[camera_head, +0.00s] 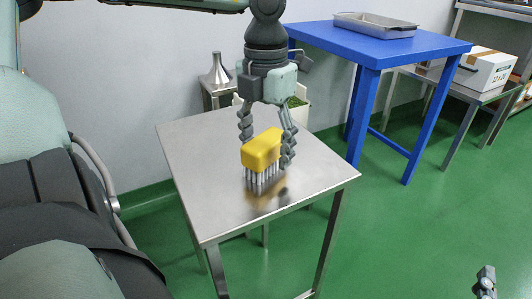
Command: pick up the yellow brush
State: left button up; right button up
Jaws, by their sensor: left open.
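The yellow brush (262,150) stands on the metal table (207,165) with its pale bristles pointing down. My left gripper (267,150) comes down from above, with one finger on each side of the brush. Its jaws are open; the right finger is close to the brush's right side, and I cannot tell whether it touches. My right gripper (485,284) shows only in part at the bottom right, and its jaw state is unclear.
A blue table (430,48) with a metal tray (375,25) stands behind to the right. A white box (486,68) sits on a low bench further right. A metal funnel (218,72) and a white container (300,112) are behind the metal table. The rest of the metal tabletop is clear.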

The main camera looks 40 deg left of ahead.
pick_arm(q)
notch_tip(320, 180, down, 2)
pick_arm(e)
jog(key=shift+s+a+r+t, duration=0.1)
jog(key=shift+a+r+t, duration=0.15)
jog(key=shift+r, duration=0.3)
pick_arm(q)
jog(key=c, duration=1.4)
jog(key=shift+c, duration=0.2)
jog(key=shift+r, duration=0.15)
jog(key=shift+r, duration=0.3)
notch_tip(320, 180, up, 16)
jog(key=p, duration=0.2)
notch_tip(320, 180, up, 11)
jog(key=p, duration=0.2)
send_over(266, 138)
jog(key=shift+s+d+r, duration=0.1)
pick_arm(e)
jog(key=s+d+f+g+h, duration=0.2)
jog(key=d+f+g, duration=0.2)
jog(key=d+f, duration=0.2)
jog(key=s+d+f+m+g+h, duration=0.1)
jog(key=s+d+f+g+h, duration=0.2)
jog(key=f, duration=0.7)
jog(key=d+g, duration=0.2)
jog(key=d, duration=0.1)
jog(key=shift+s+f+h, duration=0.25)
jog(key=shift+s+h, duration=0.05)
